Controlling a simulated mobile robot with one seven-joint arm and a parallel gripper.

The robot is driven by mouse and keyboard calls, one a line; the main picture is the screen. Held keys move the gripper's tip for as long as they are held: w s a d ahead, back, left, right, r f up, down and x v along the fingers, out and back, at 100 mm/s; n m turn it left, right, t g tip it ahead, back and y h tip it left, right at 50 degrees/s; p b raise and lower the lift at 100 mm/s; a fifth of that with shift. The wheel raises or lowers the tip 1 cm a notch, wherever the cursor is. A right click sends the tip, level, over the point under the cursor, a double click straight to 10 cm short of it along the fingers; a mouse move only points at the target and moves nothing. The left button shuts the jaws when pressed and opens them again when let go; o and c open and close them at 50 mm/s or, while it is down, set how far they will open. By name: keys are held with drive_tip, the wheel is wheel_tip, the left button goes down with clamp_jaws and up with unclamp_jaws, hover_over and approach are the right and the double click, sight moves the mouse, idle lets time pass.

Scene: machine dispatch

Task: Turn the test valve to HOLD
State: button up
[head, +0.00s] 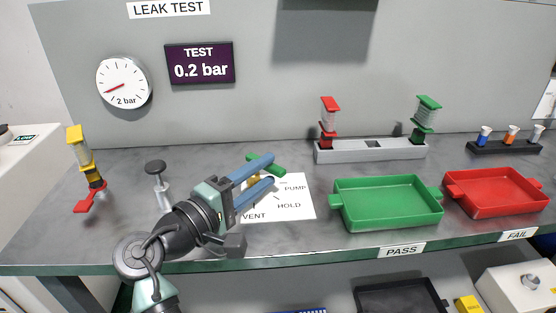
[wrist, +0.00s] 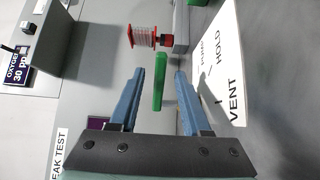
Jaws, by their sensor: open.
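The test valve's green handle (head: 278,170) stands over a white card (head: 300,207) marked PUMP, HOLD and VENT. A bit of its yellow body (head: 253,181) shows below. In the head view the handle's right end lies on the PUMP side, away from HOLD; its exact setting is partly hidden by my fingers. My gripper (head: 263,171) is open, its blue fingers reaching to the handle. In the wrist view the green handle (wrist: 160,82) lies between the fingertips (wrist: 160,74), with a gap visible on both sides. The display (head: 200,63) reads TEST 0.2 bar.
A green tray (head: 387,228) and a red tray (head: 497,213) stand to the right. A grey rack (head: 345,154) with a red and a green fitting is behind. A dark-knobbed pump (head: 162,190) and a yellow-red fitting (head: 87,170) are left. A round gauge (head: 124,82) hangs above.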

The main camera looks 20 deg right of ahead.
drive_tip(key=v, duration=0.7)
drive_tip(key=shift+a, duration=0.1)
